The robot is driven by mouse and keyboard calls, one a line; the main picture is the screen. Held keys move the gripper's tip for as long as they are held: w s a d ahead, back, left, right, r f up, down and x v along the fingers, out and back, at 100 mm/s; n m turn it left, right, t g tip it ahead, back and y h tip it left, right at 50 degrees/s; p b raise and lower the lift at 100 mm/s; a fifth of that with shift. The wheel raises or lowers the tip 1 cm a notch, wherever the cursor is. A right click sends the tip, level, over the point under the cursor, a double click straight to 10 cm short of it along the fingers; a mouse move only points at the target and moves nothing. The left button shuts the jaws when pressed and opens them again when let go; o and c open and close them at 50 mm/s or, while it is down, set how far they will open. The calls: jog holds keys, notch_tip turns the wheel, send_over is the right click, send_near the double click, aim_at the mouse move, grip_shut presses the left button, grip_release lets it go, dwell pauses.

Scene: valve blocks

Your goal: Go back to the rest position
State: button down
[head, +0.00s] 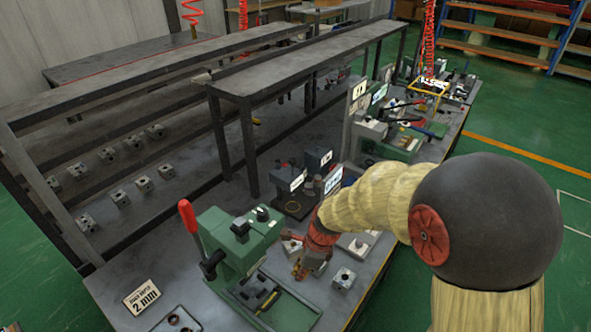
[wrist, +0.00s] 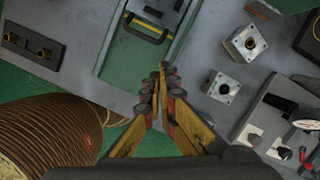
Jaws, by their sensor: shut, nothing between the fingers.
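My gripper (head: 302,270) is over the workbench, just right of the green press. In the wrist view its two fingers (wrist: 162,72) come together at the tips, shut with nothing between them. It hangs over the bench near its front edge, beside the press's green tray. My arm reaches in from the right of the head view and hides part of the bench.
The green press (head: 235,250) with a red-tipped lever stands left of my gripper. Metal valve blocks (head: 344,278) sit to its right, also in the wrist view (wrist: 245,43). A "2 mm" sign (head: 142,297) lies front left. A shelf frame (head: 250,82) stands behind.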

jog(key=s+d+r+n+t+h+b, duration=0.1)
jog(key=s+d+r+n+t, duration=0.1)
jog(key=s+d+r+n, duration=0.6)
jog(key=s+d+r+n+t+h, duration=0.1)
jog(key=s+d+r+n+t, duration=0.2)
jog(key=s+d+r+n, duration=0.6)
notch_tip(320, 180, up, 6)
jog(key=s+n, duration=0.1)
jog(key=n, duration=0.2)
jog(key=shift+s+d+h+b, duration=0.15)
jog(key=shift+s+h+b, duration=0.05)
jog(key=shift+h+b, duration=0.2)
